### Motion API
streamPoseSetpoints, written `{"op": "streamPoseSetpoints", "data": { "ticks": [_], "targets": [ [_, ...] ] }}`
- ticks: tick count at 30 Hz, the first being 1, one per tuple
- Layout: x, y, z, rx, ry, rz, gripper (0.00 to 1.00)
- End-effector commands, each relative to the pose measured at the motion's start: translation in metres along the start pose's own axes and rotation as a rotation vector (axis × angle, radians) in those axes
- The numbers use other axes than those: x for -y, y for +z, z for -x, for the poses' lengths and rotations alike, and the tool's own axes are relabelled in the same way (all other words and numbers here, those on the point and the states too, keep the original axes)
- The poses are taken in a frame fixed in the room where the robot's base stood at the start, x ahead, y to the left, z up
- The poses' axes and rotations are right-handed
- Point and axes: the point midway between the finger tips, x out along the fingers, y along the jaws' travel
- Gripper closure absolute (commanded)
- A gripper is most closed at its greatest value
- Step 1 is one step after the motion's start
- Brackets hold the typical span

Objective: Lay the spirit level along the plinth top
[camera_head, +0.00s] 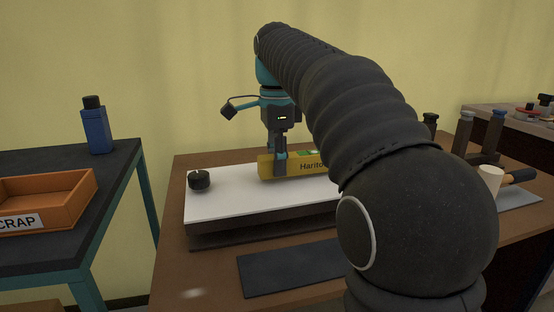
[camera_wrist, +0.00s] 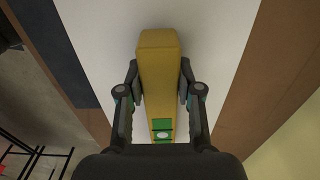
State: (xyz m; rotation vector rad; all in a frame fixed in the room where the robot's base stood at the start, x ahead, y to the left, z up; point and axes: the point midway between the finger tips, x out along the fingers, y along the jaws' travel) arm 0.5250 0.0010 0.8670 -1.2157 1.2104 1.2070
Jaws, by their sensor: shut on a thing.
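The yellow spirit level (camera_head: 265,167), with a green vial window and dark lettering, is at the white plinth top (camera_head: 222,205). It lies lengthwise along the plinth, and its right part is hidden behind my arm. My gripper (camera_head: 281,170) is shut on the level from above. In the wrist view the level (camera_wrist: 158,70) runs between the two fingers of my gripper (camera_wrist: 159,85), over the white plinth surface (camera_wrist: 215,35). I cannot tell whether the level touches the plinth or hangs just above it.
A black knob (camera_head: 199,181) stands on the plinth's left end. A dark mat (camera_head: 290,268) lies in front on the brown bench (camera_head: 185,285). At left, a dark table holds an orange scrap tray (camera_head: 75,205) and a blue bottle (camera_head: 96,128). A mallet (camera_head: 491,180) lies at right.

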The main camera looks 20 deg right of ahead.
Motion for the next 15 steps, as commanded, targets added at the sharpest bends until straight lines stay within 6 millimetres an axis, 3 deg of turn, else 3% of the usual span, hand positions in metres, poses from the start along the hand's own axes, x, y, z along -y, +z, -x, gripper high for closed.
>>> {"op": "streamPoseSetpoints", "data": {
  "ticks": [8,9,12,15],
  "targets": [
    [-0.0003,0.0000,-0.0065,0.000,0.000,0.000,1.00],
    [-0.0003,0.0000,-0.0067,0.000,0.000,0.000,0.63],
    [-0.0002,0.0000,-0.0062,0.000,0.000,0.000,0.38],
    [-0.0001,0.0000,-0.0062,0.000,0.000,0.000,0.36]
  ]
}}
